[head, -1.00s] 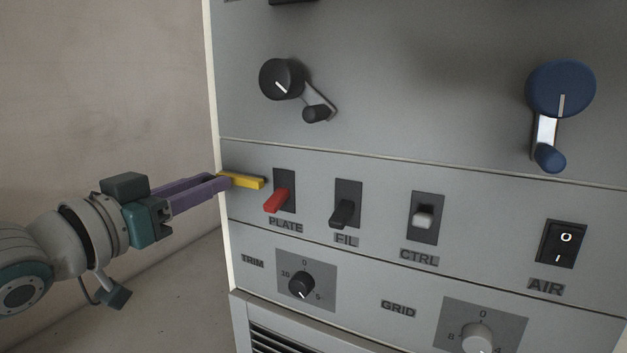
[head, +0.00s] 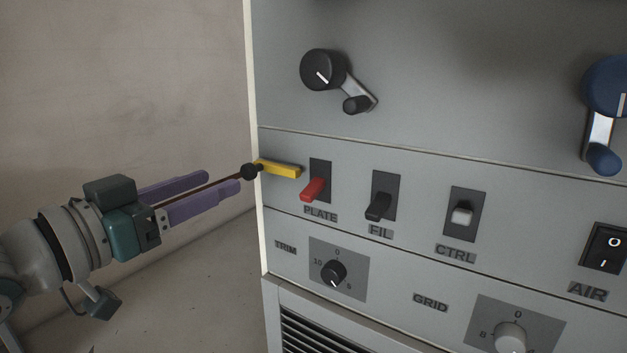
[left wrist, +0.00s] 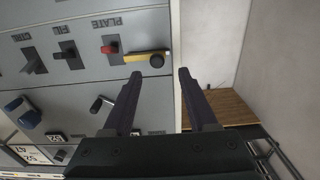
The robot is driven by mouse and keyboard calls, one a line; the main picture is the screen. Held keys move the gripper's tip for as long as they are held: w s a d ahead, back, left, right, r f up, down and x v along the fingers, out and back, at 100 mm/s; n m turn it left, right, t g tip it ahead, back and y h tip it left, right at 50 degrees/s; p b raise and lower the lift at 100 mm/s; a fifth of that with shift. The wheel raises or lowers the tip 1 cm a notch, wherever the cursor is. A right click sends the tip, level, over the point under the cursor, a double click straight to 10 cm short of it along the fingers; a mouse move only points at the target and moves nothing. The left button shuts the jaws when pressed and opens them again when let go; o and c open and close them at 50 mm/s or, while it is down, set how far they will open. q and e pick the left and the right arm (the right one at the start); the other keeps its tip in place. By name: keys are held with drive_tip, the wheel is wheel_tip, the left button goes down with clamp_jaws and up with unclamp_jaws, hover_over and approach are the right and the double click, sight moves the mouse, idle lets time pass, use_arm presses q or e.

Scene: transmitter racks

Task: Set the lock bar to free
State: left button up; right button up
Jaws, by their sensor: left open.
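The yellow lock bar (head: 280,169) lies nearly level across the left edge of the grey panel. Its free end points right, beside the red PLATE switch. A round black knob (head: 250,171) sits at its left end. The bar also shows in the left wrist view (left wrist: 142,56), with the dark knob just beyond the fingertips. My left gripper (head: 223,182) is open, its purple fingers apart just left of the knob. A thin dark line runs between the fingers toward the knob; I cannot tell what it is. I see nothing held. My right gripper is out of view.
The red PLATE switch (head: 313,189), black FIL switch (head: 378,206) and CTRL switch (head: 462,213) stand out in a row right of the bar. A black crank (head: 323,70) is above, the TRIM knob (head: 334,273) below. Left of the cabinet is free room before the wall.

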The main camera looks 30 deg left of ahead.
use_arm(q)
drive_tip(key=shift+s+a, duration=0.2)
drive_tip(key=shift+s, duration=1.85)
